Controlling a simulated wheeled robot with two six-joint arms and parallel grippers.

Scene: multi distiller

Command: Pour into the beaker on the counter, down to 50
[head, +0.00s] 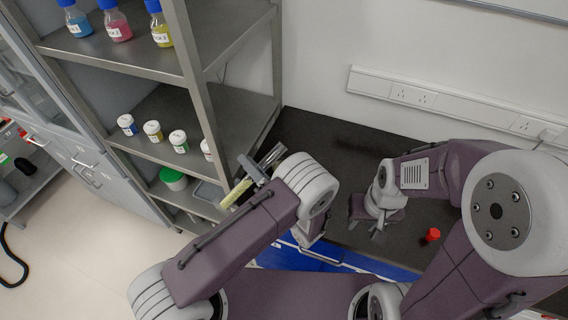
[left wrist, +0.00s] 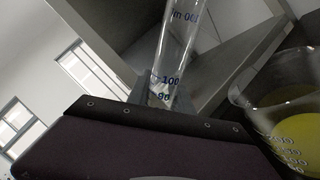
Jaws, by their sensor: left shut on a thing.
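My left gripper (head: 253,171) is shut on a clear graduated cylinder (head: 238,192), which is tilted and holds pale yellow liquid in its lower-left part. Its clear end (head: 271,156) points to the upper right. In the left wrist view the cylinder (left wrist: 178,45) shows blue marks near 100 and 90. A clear beaker (left wrist: 283,120) with white marks and yellow liquid shows at the right of that view, apart from the cylinder in the picture. My left arm appears to hide it in the head view. My right gripper (head: 378,228) is low over the counter; its fingers are unclear.
A red cap (head: 432,235) lies on the dark counter (head: 330,135), right of my right gripper. A metal shelf (head: 235,110) with bottles and jars stands close on the left, beside the cylinder. A blue panel (head: 285,257) shows below my left arm.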

